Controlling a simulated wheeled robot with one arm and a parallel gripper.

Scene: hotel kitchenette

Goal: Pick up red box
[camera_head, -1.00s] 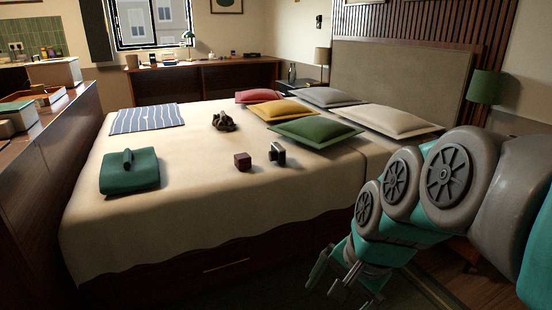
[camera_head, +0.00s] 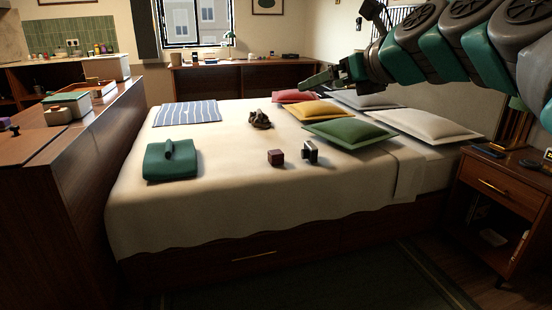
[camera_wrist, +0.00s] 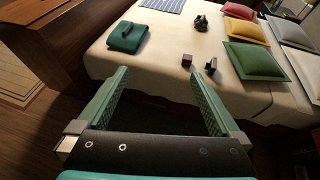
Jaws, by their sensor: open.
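A small dark red box (camera_head: 275,157) sits on the cream bedspread near the middle of the bed. In the wrist view the red box (camera_wrist: 186,60) lies beyond and above my fingers, toward the right one. My gripper (camera_head: 318,80) is raised over the far side of the bed in the head view, well above and apart from the box. In the wrist view my gripper (camera_wrist: 158,88) shows its two green fingers spread wide with nothing between them.
A dark metallic object (camera_head: 310,152) stands just right of the box. A dark brown item (camera_head: 260,119), a folded green cloth (camera_head: 171,160), a striped cloth (camera_head: 188,112) and several pillows (camera_head: 349,131) lie around. A nightstand (camera_head: 505,190) stands at right, a wooden counter (camera_head: 75,170) at left.

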